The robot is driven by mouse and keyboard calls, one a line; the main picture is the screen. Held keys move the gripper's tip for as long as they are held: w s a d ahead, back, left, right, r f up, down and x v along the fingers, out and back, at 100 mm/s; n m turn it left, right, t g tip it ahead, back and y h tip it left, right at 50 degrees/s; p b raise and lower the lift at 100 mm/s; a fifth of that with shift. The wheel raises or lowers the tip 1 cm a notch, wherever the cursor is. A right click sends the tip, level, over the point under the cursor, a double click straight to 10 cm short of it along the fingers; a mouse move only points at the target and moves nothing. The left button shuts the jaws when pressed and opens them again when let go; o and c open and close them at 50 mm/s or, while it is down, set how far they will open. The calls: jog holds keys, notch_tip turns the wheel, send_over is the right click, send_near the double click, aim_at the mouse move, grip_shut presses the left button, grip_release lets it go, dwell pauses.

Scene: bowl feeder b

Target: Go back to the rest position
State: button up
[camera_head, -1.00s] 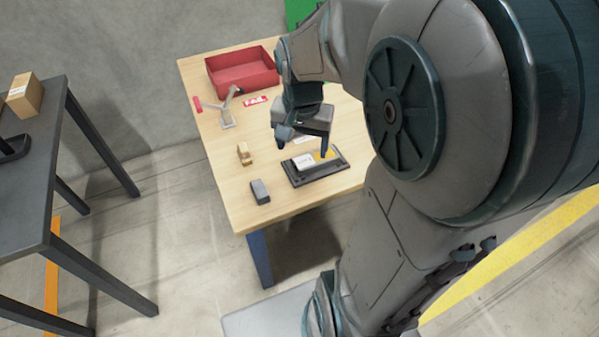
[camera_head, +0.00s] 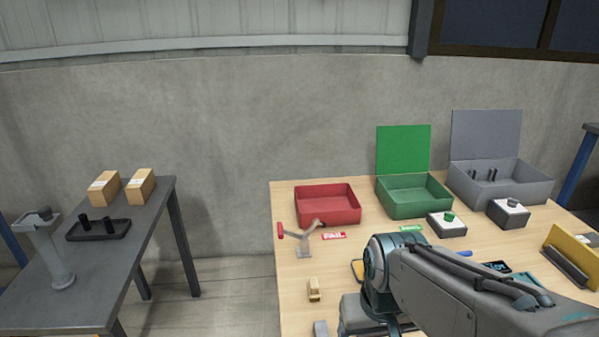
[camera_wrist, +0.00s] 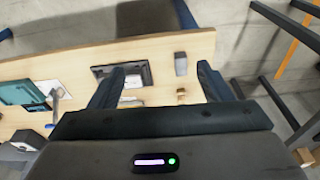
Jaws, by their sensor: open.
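My gripper (camera_wrist: 160,66) is open and empty in the wrist view, its two dark fingers wide apart above the wooden table (camera_wrist: 195,46). A black tray (camera_wrist: 142,68) lies beyond the left finger and is partly hidden by it. A small grey block (camera_wrist: 181,63) and a small tan piece (camera_wrist: 181,96) show between the fingers. In the head view my arm reaches in from the lower right, with the wrist over the front part of the table. The fingertips are out of sight there.
A dark side table (camera_head: 75,287) at left holds two cartons and a black tray. The floor between the tables is clear.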

notch_tip(320, 180, up, 16)
jog(key=t+p, duration=0.1)
jog(key=p, duration=1.2)
jog(key=shift+a+r, duration=0.2)
jog(key=shift+r, duration=0.05)
